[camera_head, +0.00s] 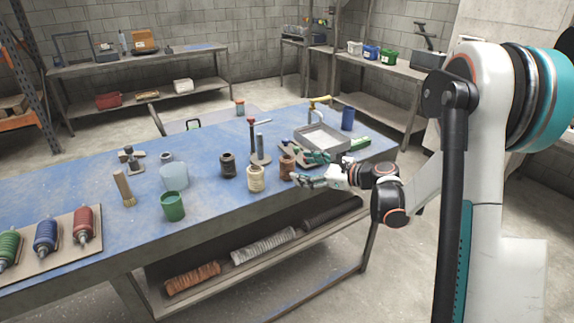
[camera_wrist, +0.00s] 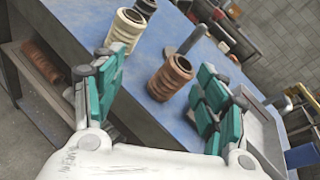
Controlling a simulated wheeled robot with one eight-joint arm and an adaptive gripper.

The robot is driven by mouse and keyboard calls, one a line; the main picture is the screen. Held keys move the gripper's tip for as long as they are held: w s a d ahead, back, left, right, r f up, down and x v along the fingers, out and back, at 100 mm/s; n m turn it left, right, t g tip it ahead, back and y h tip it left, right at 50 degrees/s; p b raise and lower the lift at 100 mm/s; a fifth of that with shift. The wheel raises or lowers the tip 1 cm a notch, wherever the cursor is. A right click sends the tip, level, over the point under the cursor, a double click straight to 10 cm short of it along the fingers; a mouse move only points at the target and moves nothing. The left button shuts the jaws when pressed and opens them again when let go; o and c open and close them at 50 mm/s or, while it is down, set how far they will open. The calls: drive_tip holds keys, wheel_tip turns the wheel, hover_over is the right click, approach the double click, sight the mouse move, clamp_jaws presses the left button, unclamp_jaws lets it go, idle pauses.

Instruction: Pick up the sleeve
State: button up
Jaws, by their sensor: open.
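Three ribbed cylinders stand upright on the blue workbench (camera_head: 215,205): a brown one (camera_head: 287,168), a cream one (camera_head: 255,179) and a dark one (camera_head: 227,166). I cannot tell which thing is the sleeve. My gripper (camera_head: 312,169) is open and empty, just right of the brown cylinder. In the wrist view, the brown cylinder (camera_wrist: 170,78) stands ahead between my spread teal fingers (camera_wrist: 156,103), not touching them as far as I see. The cream cylinder (camera_wrist: 126,30) and the dark cylinder (camera_wrist: 146,5) stand farther off. A copper ribbed tube (camera_head: 192,279) and a grey one (camera_head: 263,246) lie on the lower shelf.
A grey tray (camera_head: 322,138) stands behind my gripper, with a blue cup (camera_head: 348,119) beyond it. A post on a stand (camera_head: 259,150) rises behind the cylinders. A green cup (camera_head: 172,206), a clear container (camera_head: 174,176) and a brush (camera_head: 124,188) stand to the left.

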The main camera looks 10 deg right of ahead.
sight(293, 162)
drive_tip(key=d+f+m+t+y, duration=0.2)
drive_tip(key=d+f+m, duration=0.2)
drive_tip(key=d, duration=0.2)
drive_tip(key=b+x, duration=0.1)
drive_tip(key=x, duration=0.7)
drive_tip(key=shift+r, duration=0.15)
drive_tip(key=shift+r+b+x, duration=0.2)
drive_tip(key=shift+b+x, duration=0.85)
drive_tip(key=shift+x, duration=2.2)
drive_tip(key=shift+w+d, duration=0.1)
drive_tip(key=shift+d, duration=0.1)
drive_tip(key=c, duration=1.2)
